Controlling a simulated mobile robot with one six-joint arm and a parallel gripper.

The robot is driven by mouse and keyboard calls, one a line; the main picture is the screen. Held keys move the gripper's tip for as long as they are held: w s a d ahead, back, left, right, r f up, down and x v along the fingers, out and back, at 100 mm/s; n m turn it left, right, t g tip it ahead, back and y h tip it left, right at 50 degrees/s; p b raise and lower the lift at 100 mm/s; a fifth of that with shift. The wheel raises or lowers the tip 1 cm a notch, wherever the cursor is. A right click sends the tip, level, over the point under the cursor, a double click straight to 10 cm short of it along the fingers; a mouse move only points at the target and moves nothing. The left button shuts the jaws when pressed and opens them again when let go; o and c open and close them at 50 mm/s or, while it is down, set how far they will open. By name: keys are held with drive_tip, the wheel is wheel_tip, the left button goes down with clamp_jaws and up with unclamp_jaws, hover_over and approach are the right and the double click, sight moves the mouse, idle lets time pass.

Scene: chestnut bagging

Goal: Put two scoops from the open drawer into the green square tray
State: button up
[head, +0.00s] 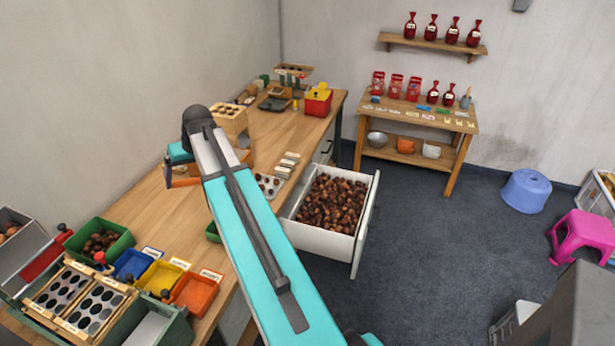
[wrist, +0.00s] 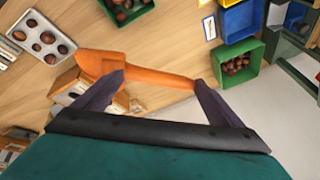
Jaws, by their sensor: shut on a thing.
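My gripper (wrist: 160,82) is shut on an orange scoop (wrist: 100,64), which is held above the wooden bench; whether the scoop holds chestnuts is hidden. In the head view my gripper (head: 169,172) is small and partly hidden, left of the raised arm. The open white drawer (head: 366,222) is full of chestnuts, right of the arm. A green tray (head: 212,231) sits mostly behind my arm; in the wrist view it shows at the top edge (wrist: 148,9) with several chestnuts. A second green container (head: 76,239), also with chestnuts, stands beside the blue bin (head: 131,265).
A grey tray with round hollows (wrist: 30,56) holds several chestnuts on the bench. Yellow (head: 160,278) and orange (head: 193,294) bins stand at the front. A wooden stand (head: 229,118) is close behind my gripper. The bench between them has bare patches.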

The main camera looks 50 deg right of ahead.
drive_tip(key=s+d+f+m+t, duration=0.1)
drive_tip(key=s+d+f, duration=0.4)
drive_tip(key=d, duration=0.7)
drive_tip(key=s+d+f+m+t, duration=0.1)
drive_tip(key=s+d+f+m, duration=0.2)
drive_tip(key=d, duration=0.9)
drive_tip(key=s+d+f+m, duration=0.3)
drive_tip(key=s+d+f, duration=0.4)
drive_tip(key=s+d, duration=0.3)
drive_tip(key=shift+d+f+t+h+b, duration=0.2)
drive_tip(key=shift+d+t+h+b, duration=0.2)
drive_tip(key=shift+d, duration=1.15)
drive_tip(key=shift+f, duration=0.15)
